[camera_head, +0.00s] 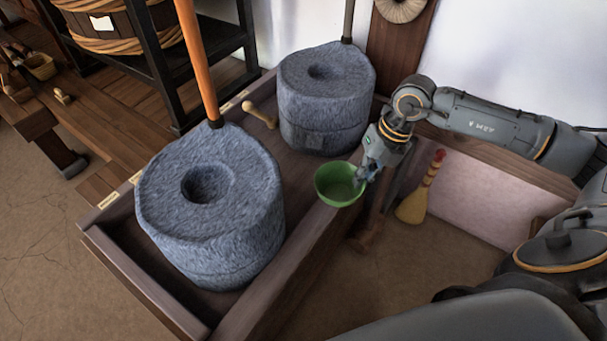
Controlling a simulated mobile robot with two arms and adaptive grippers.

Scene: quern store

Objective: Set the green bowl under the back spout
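The green bowl (334,192) is at the right-hand edge of the bench, in front of the back quern (325,97), with its open top up and looking empty. My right gripper (361,178) reaches in from the right and is closed on the bowl's right rim. The bowl overlaps the bench edge in the picture, and I cannot tell whether it touches the wood. A small darker patch (315,141) low on the back quern may be its spout; this is not clear. My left gripper is not in view.
The front quern (210,205), with an orange upright handle (197,60), fills the near part of the bench (300,262). A small wooden tool (260,115) lies between the querns. A yellow brush (414,202) with a red tip stands right of the bowl.

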